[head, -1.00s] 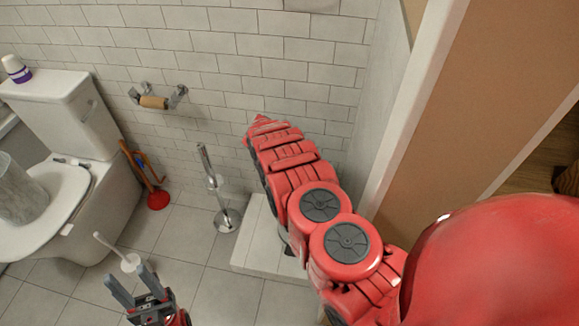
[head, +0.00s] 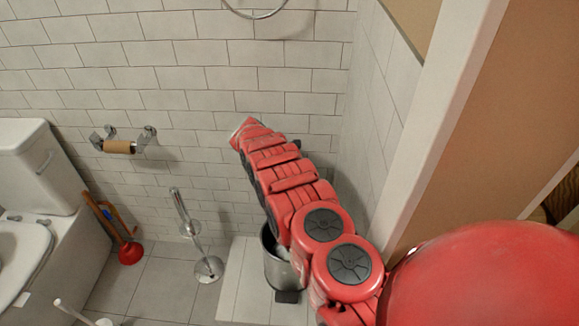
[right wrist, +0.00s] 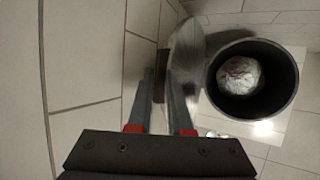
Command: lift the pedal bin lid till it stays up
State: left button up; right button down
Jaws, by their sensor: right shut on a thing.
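The pedal bin (head: 278,268) is a dark grey cylinder beside my right arm in the head view, partly covered by it. Its pedal (head: 288,297) shows at the base. In the right wrist view the bin (right wrist: 288,92) is open, with a crumpled whitish thing (right wrist: 238,75) inside. The shiny metal lid (right wrist: 186,60) stands raised at the left of the opening. My right gripper (right wrist: 161,80) is at the lid's edge, shut on it; the exact contact is hard to see. My left gripper is not in view.
A pale raised step (head: 240,285) lies under the bin. A chrome stand (head: 207,268), a red plunger (head: 131,253) and the toilet (head: 45,205) are to the left. A tiled wall is behind, and a white door frame (head: 440,130) stands close on the right.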

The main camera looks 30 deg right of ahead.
jog(key=shift+s+f, duration=0.2)
jog(key=shift+f, duration=0.1)
jog(key=c, duration=1)
grip_release()
jog(key=shift+f, duration=0.1)
jog(key=shift+w+d, duration=0.1)
jog(key=shift+w, duration=0.05)
jog(key=p+v, duration=0.9)
jog(key=v, duration=0.8)
jog(key=shift+r+p, duration=0.25)
jog(key=shift+p, duration=0.05)
